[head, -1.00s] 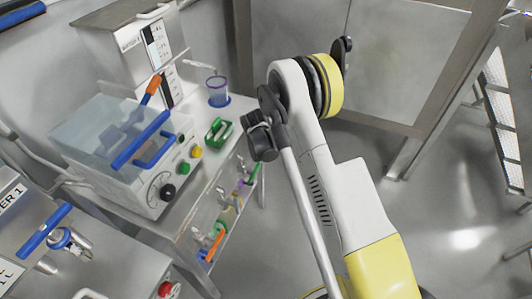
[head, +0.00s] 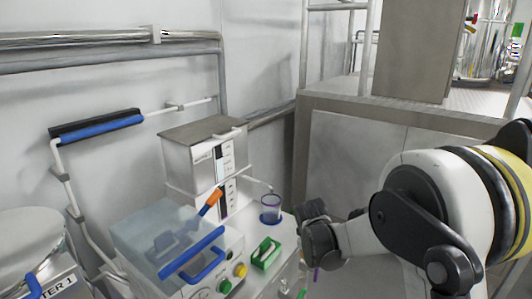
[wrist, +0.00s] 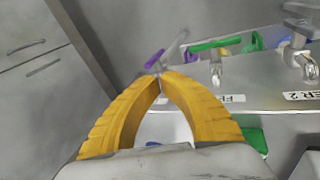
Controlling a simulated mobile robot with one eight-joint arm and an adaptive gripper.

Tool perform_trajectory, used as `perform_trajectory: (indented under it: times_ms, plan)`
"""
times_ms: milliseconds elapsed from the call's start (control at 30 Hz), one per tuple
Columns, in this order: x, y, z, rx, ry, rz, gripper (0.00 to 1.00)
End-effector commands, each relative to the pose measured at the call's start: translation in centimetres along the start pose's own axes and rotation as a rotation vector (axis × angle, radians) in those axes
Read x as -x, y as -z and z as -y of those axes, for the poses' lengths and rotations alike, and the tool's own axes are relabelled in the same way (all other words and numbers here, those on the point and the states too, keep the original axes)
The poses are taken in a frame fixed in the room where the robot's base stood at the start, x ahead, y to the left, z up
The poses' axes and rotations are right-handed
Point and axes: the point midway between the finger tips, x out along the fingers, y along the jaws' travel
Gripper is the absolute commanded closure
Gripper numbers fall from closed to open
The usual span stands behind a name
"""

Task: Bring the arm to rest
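My arm (head: 430,215), white with dark joints and a yellow band, reaches in from the right of the head view. Its dark wrist end (head: 322,243) is in front of the bench, just right of the green tray. My gripper's fingers are not clear in the head view. In the wrist view my gripper (wrist: 160,76) has two yellow ribbed fingers that curve in and meet at the tips. Only an empty gap shows between them lower down. A purple-handled valve (wrist: 156,58) appears beyond the tips; nothing is seen held.
A blue-rimmed cup (head: 270,209) stands under a spout, behind the green tray (head: 265,254). A clear-lidded box (head: 165,240) with a blue handle and a grey dispenser (head: 203,160) stand left. A raised platform (head: 350,150) is behind the arm. Green-handled valves (wrist: 215,44) line a panel.

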Motion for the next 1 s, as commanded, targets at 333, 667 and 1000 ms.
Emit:
perform_trajectory:
  times_ms: [333,667,1000]
  plan:
    - [15.6,-7.4,1.0,-0.343,0.012,-0.128,1.0]
    - [23.2,-15.7,6.8,-0.668,0.043,-0.246,1.0]
    - [24.4,-19.4,10.7,-0.841,0.067,-0.308,1.0]
